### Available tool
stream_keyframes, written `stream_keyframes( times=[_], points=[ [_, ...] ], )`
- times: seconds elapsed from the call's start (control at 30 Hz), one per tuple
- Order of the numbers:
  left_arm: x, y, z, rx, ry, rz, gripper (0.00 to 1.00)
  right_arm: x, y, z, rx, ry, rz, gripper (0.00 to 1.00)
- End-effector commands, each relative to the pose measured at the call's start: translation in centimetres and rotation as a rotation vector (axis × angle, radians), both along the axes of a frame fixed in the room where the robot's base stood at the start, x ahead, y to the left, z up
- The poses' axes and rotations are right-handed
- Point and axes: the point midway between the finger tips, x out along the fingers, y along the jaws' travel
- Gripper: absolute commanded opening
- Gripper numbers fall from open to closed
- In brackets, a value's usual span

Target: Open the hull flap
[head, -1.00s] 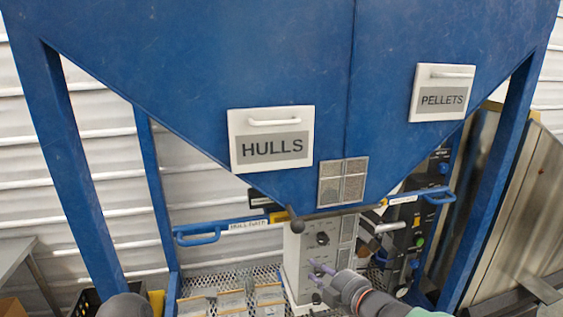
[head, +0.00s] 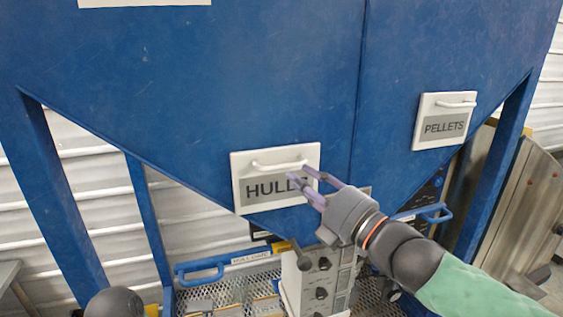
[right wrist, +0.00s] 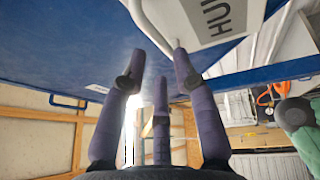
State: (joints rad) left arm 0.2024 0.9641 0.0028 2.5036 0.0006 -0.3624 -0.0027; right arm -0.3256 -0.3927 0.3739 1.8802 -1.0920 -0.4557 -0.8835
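The hull flap is a white panel (head: 240,166) with a grey HULLS label and a white bar handle (head: 278,167) along its top. It lies flat against the blue hopper. My right gripper (head: 301,174) is in front of the flap's right side, its purple fingertips near the handle's right end and covering the last letters. In the right wrist view the three fingers (right wrist: 160,65) are spread and empty, close to the handle (right wrist: 151,28) and the flap (right wrist: 240,14). Whether a fingertip touches the handle I cannot tell. My left gripper is out of view.
The white PELLETS flap (head: 445,120) is shut at the right. Below the hopper are a blue handle (head: 200,273), a grey control box (head: 303,282) and a mesh shelf. Blue frame legs (head: 55,190) stand at the sides.

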Motion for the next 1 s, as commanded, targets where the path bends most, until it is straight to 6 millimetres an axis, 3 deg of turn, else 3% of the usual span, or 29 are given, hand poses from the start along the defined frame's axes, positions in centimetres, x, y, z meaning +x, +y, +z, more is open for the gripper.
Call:
stream_keyframes(
  times=[0.33, 0.8, 0.9, 1.0],
  points=[
    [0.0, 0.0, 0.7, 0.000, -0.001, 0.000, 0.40, 4.0, 3.5, 1.0, 0.000, 0.001, 0.001, 0.30],
    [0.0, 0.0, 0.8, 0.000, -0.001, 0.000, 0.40, 4.9, 4.2, 1.1, 0.001, 0.001, -0.001, 0.30],
    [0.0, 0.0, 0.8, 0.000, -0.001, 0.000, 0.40, 4.9, 4.2, 1.1, 0.001, 0.001, -0.001, 0.02],
    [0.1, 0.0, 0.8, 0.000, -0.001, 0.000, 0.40, 4.9, 4.2, 1.1, 0.001, 0.001, -0.001, 0.00]
  ],
)
